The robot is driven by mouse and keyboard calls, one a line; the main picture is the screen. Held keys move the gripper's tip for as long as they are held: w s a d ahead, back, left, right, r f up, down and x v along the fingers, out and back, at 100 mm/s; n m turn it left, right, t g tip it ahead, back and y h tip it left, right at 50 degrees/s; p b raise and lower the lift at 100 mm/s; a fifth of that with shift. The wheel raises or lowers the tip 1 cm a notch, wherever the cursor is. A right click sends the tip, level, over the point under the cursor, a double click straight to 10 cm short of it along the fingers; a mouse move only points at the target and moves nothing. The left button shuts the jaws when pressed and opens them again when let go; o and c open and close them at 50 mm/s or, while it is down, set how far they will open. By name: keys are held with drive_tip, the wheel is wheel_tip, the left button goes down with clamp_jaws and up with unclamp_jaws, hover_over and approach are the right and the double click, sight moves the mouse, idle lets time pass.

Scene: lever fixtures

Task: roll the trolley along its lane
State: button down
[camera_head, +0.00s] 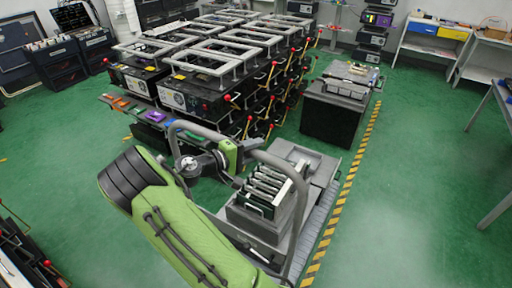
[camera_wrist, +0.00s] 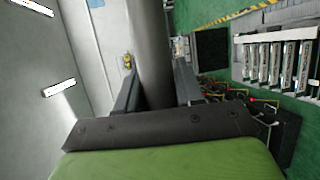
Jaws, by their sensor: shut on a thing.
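The trolley (camera_head: 324,172) is a grey flat cart with a bent tube handle (camera_head: 292,166), low in the middle of the head view. It carries a grey bin with several upright panels (camera_head: 268,186). My gripper (camera_head: 246,147) is at the top bar of the handle. In the wrist view the dark bar (camera_wrist: 152,40) runs between the two fingers of my gripper (camera_wrist: 157,88), which is shut on it. My green arm hides part of the trolley's near left side.
A yellow-black striped line (camera_head: 346,190) runs along the trolley's right side. A dark cabinet (camera_head: 332,119) stands beyond the trolley. Stacked racks with red-knobbed levers (camera_head: 205,85) stand behind to the left. Green floor is open to the right of the line.

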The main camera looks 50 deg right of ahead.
drive_tip(key=shift+s+a+f, duration=0.1)
drive_tip(key=shift+a+f, duration=0.1)
drive_tip(key=shift+a, duration=0.1)
drive_tip(key=shift+s+a+r, duration=0.1)
drive_tip(key=shift+s+a, duration=0.1)
drive_tip(key=shift+a, duration=0.85)
drive_tip(key=shift+d, duration=0.15)
drive_tip(key=c, duration=0.8)
unclamp_jaws()
drive_tip(key=shift+d, duration=0.1)
drive_tip(key=p+v, duration=0.1)
drive_tip(key=v, duration=1.5)
drive_tip(key=shift+w+d+r, duration=0.1)
drive_tip(key=shift+d, duration=0.05)
